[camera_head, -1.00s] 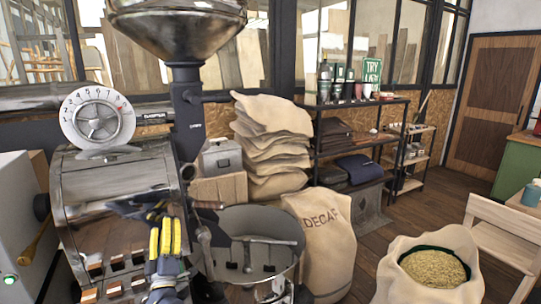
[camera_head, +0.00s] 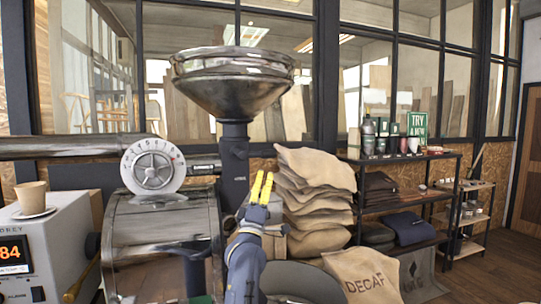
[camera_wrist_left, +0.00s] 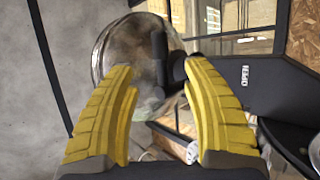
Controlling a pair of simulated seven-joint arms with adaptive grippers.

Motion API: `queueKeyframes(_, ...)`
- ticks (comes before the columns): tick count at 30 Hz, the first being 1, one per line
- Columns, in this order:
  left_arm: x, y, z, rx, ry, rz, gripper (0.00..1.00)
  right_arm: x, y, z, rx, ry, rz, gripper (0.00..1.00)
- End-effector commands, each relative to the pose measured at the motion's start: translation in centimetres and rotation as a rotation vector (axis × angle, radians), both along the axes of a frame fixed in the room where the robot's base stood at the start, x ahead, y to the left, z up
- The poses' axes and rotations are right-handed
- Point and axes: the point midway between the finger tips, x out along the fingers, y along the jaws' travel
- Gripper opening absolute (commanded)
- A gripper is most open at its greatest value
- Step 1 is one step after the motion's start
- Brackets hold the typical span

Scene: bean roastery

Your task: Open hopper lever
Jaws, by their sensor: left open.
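The metal hopper (camera_head: 232,85) stands on a dark column (camera_head: 235,160) in the head view. My left gripper (camera_head: 262,180) is raised in front of the column's lower right side, its yellow fingers pointing up, open and empty. In the left wrist view, a dark bar with a rounded end, which looks like the hopper lever (camera_wrist_left: 159,62), shows beyond and between the open fingertips (camera_wrist_left: 160,72). The dark column with the word OPEN (camera_wrist_left: 240,90) is to its right. I cannot tell the exact gap between fingers and bar. The lever is not clear in the head view. My right gripper is not in view.
The roaster drum (camera_head: 160,240) with a round dial (camera_head: 153,167) stands left of my arm. Stacked sacks (camera_head: 315,200) and a DECAF sack (camera_head: 362,277) are to the right. A white machine (camera_head: 45,250) carries a cup (camera_head: 32,197) at far left.

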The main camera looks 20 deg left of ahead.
Motion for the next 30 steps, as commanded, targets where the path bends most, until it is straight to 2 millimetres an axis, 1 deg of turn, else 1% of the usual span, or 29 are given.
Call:
queueKeyframes(1, 0.7, 0.1, 0.8, 0.0, -0.001, 0.0, 0.49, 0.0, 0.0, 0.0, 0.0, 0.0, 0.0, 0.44)
queueKeyframes(6, 3.1, 0.2, 2.8, 0.0, -0.001, 0.0, 0.49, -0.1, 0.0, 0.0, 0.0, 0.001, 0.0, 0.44)
queueKeyframes(15, 6.8, 0.5, 5.9, 0.002, 0.0, 0.001, 0.49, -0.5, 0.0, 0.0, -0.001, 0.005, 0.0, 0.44)
queueKeyframes(21, 8.4, 0.5, 7.2, 0.001, 0.0, 0.0, 0.49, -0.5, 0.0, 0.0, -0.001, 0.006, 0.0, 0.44)
queueKeyframes(24, 8.8, 0.5, 7.6, 0.001, -0.001, 0.0, 0.49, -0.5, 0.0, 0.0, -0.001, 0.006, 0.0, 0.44)
queueKeyframes(30, 9.2, 0.5, 7.9, 0.001, 0.0, 0.001, 0.49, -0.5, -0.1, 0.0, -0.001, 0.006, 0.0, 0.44)
